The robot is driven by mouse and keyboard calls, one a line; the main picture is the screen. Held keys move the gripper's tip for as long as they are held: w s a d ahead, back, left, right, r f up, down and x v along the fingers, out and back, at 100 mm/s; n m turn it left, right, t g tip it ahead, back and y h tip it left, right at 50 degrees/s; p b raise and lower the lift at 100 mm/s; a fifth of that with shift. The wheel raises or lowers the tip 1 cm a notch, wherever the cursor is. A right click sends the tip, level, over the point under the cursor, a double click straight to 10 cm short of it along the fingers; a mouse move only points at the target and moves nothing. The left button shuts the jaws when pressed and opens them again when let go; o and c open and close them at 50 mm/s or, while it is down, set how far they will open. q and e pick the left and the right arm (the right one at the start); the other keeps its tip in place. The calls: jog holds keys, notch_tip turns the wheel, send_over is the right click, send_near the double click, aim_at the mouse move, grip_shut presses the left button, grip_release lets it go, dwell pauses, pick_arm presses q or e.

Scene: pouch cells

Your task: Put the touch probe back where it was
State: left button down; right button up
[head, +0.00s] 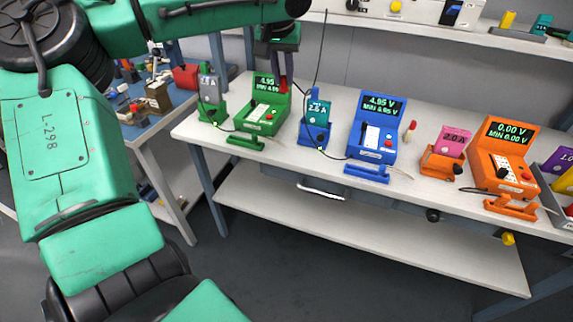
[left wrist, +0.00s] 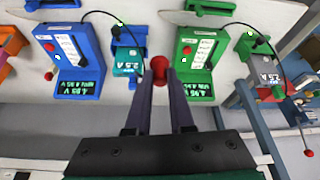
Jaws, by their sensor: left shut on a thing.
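My left gripper (head: 283,68) is over the bench between the green meter station (head: 262,113) and the blue meter station (head: 373,128). It is shut on a red touch probe (head: 283,84). In the left wrist view the probe's round red end (left wrist: 159,69) shows between the fingertips. The probe's lower part is partly hidden, and I cannot tell whether it touches the bench. The green display reads 4.95 V, the blue one 4.95 V, and the orange station's (head: 502,160) 0.00 V. My right gripper is not in view.
Pouch cells stand in holders: grey in green (head: 209,93), teal in blue (head: 317,112), pink in orange (head: 453,142). Thin cables run near them. The white bench (head: 345,184) has free room along its front. A blue side table (head: 165,125) holds clutter at left.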

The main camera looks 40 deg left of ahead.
pick_arm(q)
jog(key=shift+s+f, duration=0.1)
jog(key=shift+f, duration=0.4)
jog(key=f+b, duration=0.1)
jog(key=f, duration=0.5)
jog(key=f+b, duration=0.1)
jog(key=f, duration=0.5)
jog(key=w+f+b, duration=0.1)
jog(key=f, duration=0.6)
jog(key=shift+w+d, duration=0.1)
jog(key=shift+d, duration=0.15)
jog(key=shift+f, duration=0.25)
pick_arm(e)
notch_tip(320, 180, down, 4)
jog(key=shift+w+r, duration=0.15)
pick_arm(q)
jog(key=c, duration=0.8)
grip_release()
jog(key=shift+f, duration=0.1)
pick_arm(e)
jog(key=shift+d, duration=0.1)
